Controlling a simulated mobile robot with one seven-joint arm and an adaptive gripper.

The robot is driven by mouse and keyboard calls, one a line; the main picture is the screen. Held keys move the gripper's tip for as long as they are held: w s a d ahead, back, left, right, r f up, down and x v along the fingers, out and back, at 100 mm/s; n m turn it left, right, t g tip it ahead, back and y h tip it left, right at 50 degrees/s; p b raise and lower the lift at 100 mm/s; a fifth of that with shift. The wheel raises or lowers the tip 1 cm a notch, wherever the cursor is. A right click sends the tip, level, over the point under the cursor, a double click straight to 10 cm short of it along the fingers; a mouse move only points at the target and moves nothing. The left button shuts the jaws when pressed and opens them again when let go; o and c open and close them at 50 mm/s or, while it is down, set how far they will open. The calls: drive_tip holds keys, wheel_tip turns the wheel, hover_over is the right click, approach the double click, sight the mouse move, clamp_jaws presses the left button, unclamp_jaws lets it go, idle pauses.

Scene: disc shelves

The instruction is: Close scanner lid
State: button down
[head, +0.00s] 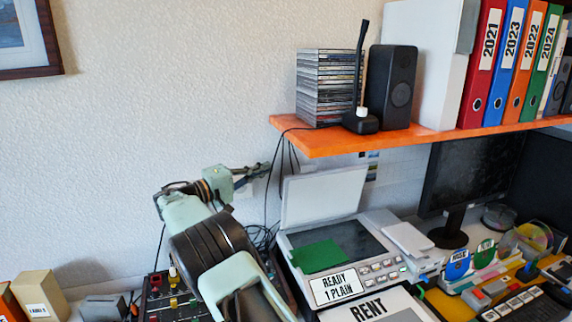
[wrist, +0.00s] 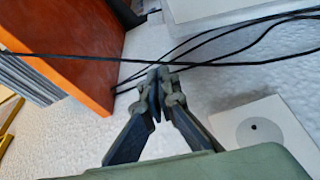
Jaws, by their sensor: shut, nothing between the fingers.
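The scanner (head: 352,248) stands below the orange shelf. Its pale lid (head: 322,197) is open and stands up at the back, leaning slightly. A green sheet (head: 318,256) lies on the dark glass. My gripper (head: 266,168) is left of the lid's upper edge, apart from it in the picture, near the wall and the hanging cables. In the wrist view my gripper (wrist: 158,76) has its fingertips together with nothing between them. I cannot clearly make out the lid in the wrist view.
The orange shelf (head: 330,142) overhangs above the lid; it also shows in the wrist view (wrist: 85,55). Dark cables (wrist: 215,62) run close by my fingertips. A monitor (head: 468,175) stands right of the scanner. A control box (head: 170,295) stands left of it.

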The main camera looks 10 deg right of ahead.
drive_tip(key=x, duration=0.3)
drive_tip(key=p+x, duration=0.1)
drive_tip(key=x, duration=0.5)
drive_tip(key=shift+s+d, duration=0.2)
drive_tip(key=shift+d, duration=0.15)
drive_tip(key=shift+s+d+f+p, duration=0.15)
drive_tip(key=shift+s, duration=0.65)
drive_tip(key=shift+s+d+f+p, duration=0.1)
drive_tip(key=shift+s+f+p, duration=0.05)
drive_tip(key=shift+s, duration=0.65)
drive_tip(key=shift+s+f, duration=0.1)
